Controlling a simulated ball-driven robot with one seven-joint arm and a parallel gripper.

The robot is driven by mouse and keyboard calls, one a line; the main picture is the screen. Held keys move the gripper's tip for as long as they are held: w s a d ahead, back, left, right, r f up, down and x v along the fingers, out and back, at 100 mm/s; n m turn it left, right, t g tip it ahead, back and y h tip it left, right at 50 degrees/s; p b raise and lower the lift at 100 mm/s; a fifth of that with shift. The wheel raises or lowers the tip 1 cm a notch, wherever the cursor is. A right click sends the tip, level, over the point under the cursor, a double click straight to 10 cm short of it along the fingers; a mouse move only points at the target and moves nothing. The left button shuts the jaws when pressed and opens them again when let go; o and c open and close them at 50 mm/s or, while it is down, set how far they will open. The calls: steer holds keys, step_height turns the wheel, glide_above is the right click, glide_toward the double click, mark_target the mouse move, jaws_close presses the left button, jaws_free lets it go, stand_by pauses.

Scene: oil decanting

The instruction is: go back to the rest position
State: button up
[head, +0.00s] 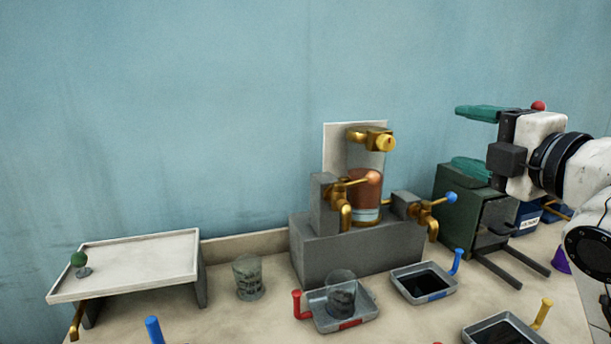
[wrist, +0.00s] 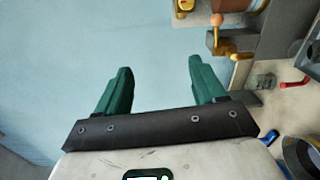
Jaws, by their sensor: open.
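My gripper (head: 472,140) is at the right of the head view, raised over the dark green box (head: 458,212). Its two green fingers are wide apart, one above the other, with nothing between them. In the wrist view the fingers (wrist: 159,72) are also spread and empty, with blue wall beyond them. The glass decanter (head: 366,185) with brown and clear layers stands on the grey block (head: 340,252), left of my gripper and apart from it.
A glass (head: 341,290) stands in the red-handled tray (head: 362,312). Another glass (head: 249,279) stands on the table. The blue-handled tray (head: 424,284) holds dark liquid. A white raised shelf (head: 140,262) is at the left. The air between shelf and decanter is clear.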

steer(key=s+f+m+g+h, duration=0.1)
steer(key=s+f+m+g, duration=0.3)
steer(key=f, duration=0.8)
steer(key=s+f+m+h, duration=0.1)
steer(key=s+f+m, duration=0.2)
steer(key=f+m, duration=0.6)
steer(key=s+f+m+g+h, duration=0.1)
steer(key=s+f+m+g, duration=0.15)
steer(key=f, duration=1.15)
steer(key=s+d+f+m+g+h+b, duration=0.2)
steer(key=s+f+m+g, duration=0.5)
steer(key=s+f, duration=1.8)
steer(key=s+d+g+b, duration=0.1)
steer(key=s+d+g, duration=0.1)
steer(key=s, duration=0.1)
steer(key=shift+s+b, duration=0.15)
steer(key=shift+b, duration=0.25)
steer(key=shift+m+g, duration=0.25)
steer(key=shift+c, duration=0.4)
